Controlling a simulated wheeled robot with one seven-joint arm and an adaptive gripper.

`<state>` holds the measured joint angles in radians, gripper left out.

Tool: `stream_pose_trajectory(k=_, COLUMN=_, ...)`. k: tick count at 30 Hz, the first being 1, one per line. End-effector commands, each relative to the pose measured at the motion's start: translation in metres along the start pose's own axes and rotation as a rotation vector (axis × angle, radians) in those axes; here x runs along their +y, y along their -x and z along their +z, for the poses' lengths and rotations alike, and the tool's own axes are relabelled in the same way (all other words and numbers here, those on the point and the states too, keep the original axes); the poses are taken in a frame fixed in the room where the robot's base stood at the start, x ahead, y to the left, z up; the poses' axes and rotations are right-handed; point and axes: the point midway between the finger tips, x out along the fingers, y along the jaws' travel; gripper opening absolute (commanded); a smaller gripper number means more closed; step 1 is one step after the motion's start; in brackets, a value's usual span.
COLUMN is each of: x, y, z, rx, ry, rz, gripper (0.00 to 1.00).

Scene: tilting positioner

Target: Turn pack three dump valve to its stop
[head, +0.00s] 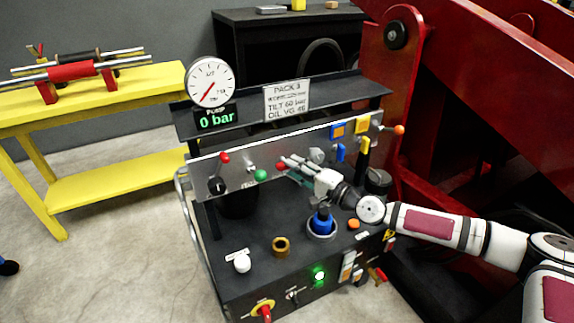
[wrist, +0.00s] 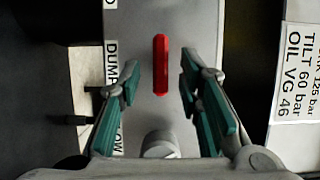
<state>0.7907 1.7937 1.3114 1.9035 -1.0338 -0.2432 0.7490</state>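The red valve handle (wrist: 161,68) is a straight bar on the grey panel, beside a label reading DUMP (wrist: 111,65) in the wrist view. My gripper (wrist: 160,78) is open, with its two green-padded fingers on either side of the handle and a gap on each side. In the head view my gripper (head: 291,164) is at the front panel of the pack (head: 205,174), and its fingers mostly hide the handle. The sign (head: 287,100) reads PACK 3. The gauge display (head: 216,120) reads 0 bar.
A red-knobbed lever (head: 224,158) and a green knob (head: 261,175) are left of my gripper on the panel. Blue and yellow handles (head: 363,146) are to its right. A blue-topped fitting (head: 322,222) stands below. A red machine frame (head: 470,60) rises at right.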

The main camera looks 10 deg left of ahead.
Motion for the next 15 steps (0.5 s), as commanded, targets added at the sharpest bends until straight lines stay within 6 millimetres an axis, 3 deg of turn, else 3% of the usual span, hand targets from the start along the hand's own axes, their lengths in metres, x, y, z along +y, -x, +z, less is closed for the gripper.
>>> stream_pose_trajectory(k=6, x=0.000, y=-0.027, z=0.000, rx=0.000, ry=-0.001, rz=0.000, gripper=0.33)
stream_pose_trajectory(k=15, x=0.000, y=-0.034, z=0.000, rx=0.001, ry=0.000, rz=0.000, gripper=0.33)
